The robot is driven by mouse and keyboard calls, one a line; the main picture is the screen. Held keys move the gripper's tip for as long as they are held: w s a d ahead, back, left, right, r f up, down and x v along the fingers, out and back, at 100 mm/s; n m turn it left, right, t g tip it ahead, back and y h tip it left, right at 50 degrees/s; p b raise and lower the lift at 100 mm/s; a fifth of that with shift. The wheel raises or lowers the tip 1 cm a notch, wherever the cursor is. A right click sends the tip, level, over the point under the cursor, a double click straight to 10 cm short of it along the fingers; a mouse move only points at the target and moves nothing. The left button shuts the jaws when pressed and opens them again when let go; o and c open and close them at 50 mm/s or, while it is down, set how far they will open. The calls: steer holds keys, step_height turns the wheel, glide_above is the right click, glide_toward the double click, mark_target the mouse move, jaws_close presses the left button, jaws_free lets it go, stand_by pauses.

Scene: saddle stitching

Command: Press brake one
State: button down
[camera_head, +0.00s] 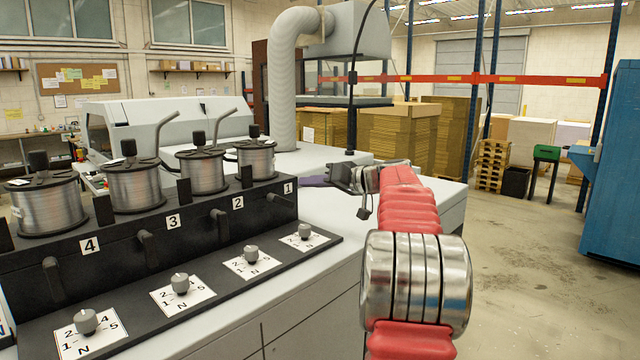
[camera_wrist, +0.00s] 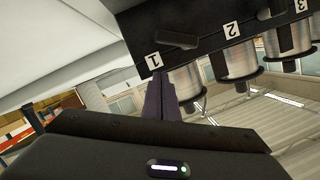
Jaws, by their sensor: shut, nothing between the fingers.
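A black panel carries white labels 1 to 4, with a black lever near each. The label 1 plate (camera_head: 289,188) is at the panel's right end, and brake lever one (camera_head: 279,202) sticks out just below it. In the wrist view, label 1 (camera_wrist: 155,62) and brake lever one (camera_wrist: 177,39) show upside down at the top. My gripper (camera_head: 308,181) is shut and empty, its purple fingers pointing toward the panel's right end. The fingers (camera_wrist: 160,98) appear in line with label 1 in the wrist view. No contact with the lever is visible.
Wire spools (camera_head: 256,158) stand behind the panel. Several dials (camera_head: 305,231) sit on the black strip in front of it. A grey ribbed duct (camera_head: 284,90) rises behind the white machine top (camera_head: 335,235). The floor (camera_head: 530,270) at right is open.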

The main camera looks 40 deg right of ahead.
mark_target(284, 202)
steer(key=shift+w+a+f, duration=0.25)
steer(key=shift+a+f, duration=0.15)
steer(key=shift+f, duration=0.25)
steer(key=shift+w+a+f, duration=0.25)
steer(key=shift+a+f, duration=0.1)
steer(key=shift+f, duration=0.25)
steer(key=shift+w+a+f, duration=0.25)
steer(key=shift+a+f, duration=0.15)
steer(key=shift+f, duration=0.25)
steer(key=shift+w+a, duration=0.1)
